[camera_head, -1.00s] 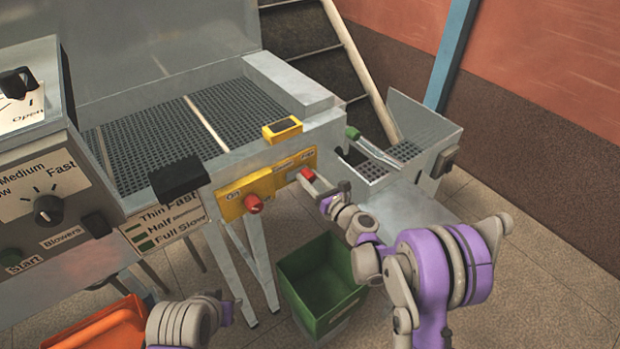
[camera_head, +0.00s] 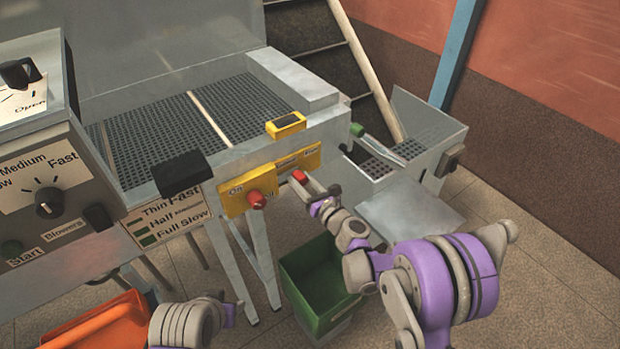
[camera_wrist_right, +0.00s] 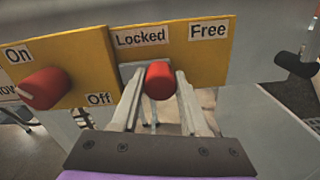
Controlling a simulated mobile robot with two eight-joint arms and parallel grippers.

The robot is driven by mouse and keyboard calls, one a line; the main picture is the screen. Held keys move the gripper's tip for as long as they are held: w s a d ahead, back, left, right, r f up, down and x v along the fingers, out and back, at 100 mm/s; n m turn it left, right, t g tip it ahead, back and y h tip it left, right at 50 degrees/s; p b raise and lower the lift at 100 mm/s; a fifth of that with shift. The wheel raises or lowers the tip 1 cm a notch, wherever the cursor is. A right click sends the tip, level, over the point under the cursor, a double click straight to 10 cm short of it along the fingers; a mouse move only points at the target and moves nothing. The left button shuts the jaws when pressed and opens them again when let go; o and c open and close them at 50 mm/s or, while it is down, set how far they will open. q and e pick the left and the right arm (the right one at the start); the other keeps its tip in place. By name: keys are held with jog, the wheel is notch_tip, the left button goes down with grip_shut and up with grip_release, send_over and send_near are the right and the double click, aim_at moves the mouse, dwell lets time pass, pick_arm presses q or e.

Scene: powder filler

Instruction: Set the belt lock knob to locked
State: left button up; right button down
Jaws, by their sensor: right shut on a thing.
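The belt lock knob (camera_head: 300,176) is red and sits on the yellow panel (camera_head: 233,204) at the front of the machine. In the right wrist view, the red knob (camera_wrist_right: 159,80) is between my right fingertips, just below the "Locked" label (camera_wrist_right: 141,38). The "Free" label (camera_wrist_right: 209,31) is to its upper right. My right gripper (camera_wrist_right: 158,88) is shut on the knob, one finger on each side; it also shows in the head view (camera_head: 304,180). The knob's base is partly hidden. Part of my left arm shows at the bottom left, but no left fingers are visible.
A second red knob (camera_head: 256,199) with "On" and "Off" labels is left of the belt lock knob. A green bin (camera_head: 312,322) stands below, and an orange tray (camera_head: 105,325) is at the lower left. A yellow box (camera_head: 286,125) sits above the panel.

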pick_arm(q)
jog(key=shift+w+d, duration=0.1)
jog(key=shift+w, duration=0.05)
pick_arm(e)
jog(key=shift+a, duration=0.15)
jog(key=c, duration=0.8)
grip_release()
jog(key=shift+s, duration=0.1)
jog(key=o, duration=0.4)
jog(key=shift+s+d, duration=0.2)
pick_arm(q)
jog(key=f+b, duration=0.1)
jog(key=s+f+b, duration=0.1)
jog(key=f, duration=0.1)
jog(key=shift+s, duration=0.15)
pick_arm(e)
jog(key=v, duration=1)
jog(key=shift+s+d+r, duration=0.1)
